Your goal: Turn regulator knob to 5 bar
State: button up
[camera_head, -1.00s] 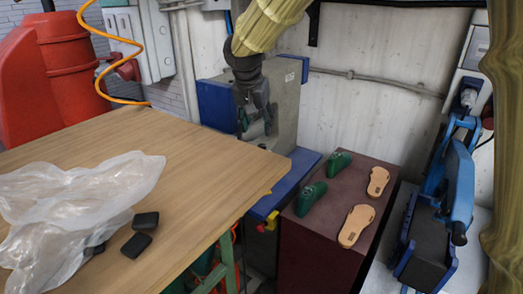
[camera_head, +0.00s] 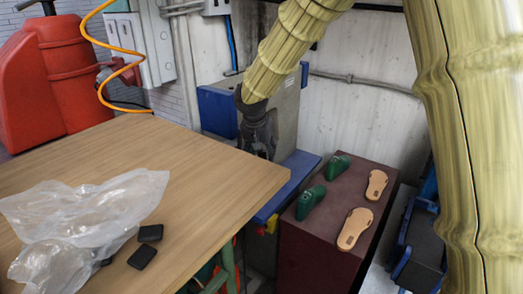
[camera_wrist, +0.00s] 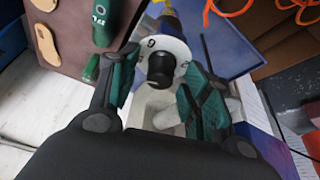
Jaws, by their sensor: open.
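The regulator's black knob (camera_wrist: 160,70) sits on a white round dial (camera_wrist: 181,48) in the wrist view. A figure that looks like a 6 shows at the dial's upper left; other marks are too small or covered to read. My gripper (camera_wrist: 157,80) is open, with one green-padded finger on each side of the knob as seen from the wrist. I cannot tell whether the pads touch it. In the head view my gripper (camera_head: 262,148) points down in front of the grey and blue machine (camera_head: 286,118), behind the table's far edge. The knob is hidden there.
A wooden table (camera_head: 190,175) with a crumpled plastic bag (camera_head: 85,215) and two black blocks (camera_head: 150,233) fills the left. A maroon cabinet (camera_head: 310,245) holds green lasts (camera_head: 311,201) and tan soles (camera_head: 355,228) to the right. A blue ledge (camera_head: 290,185) lies below my gripper.

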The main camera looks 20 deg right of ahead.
jog(key=shift+c, duration=0.5)
jog(key=c, duration=0.9)
jog(key=shift+n, duration=0.5)
jog(key=o, duration=1)
jog(key=v, duration=1.2)
jog(key=shift+d, duration=0.25)
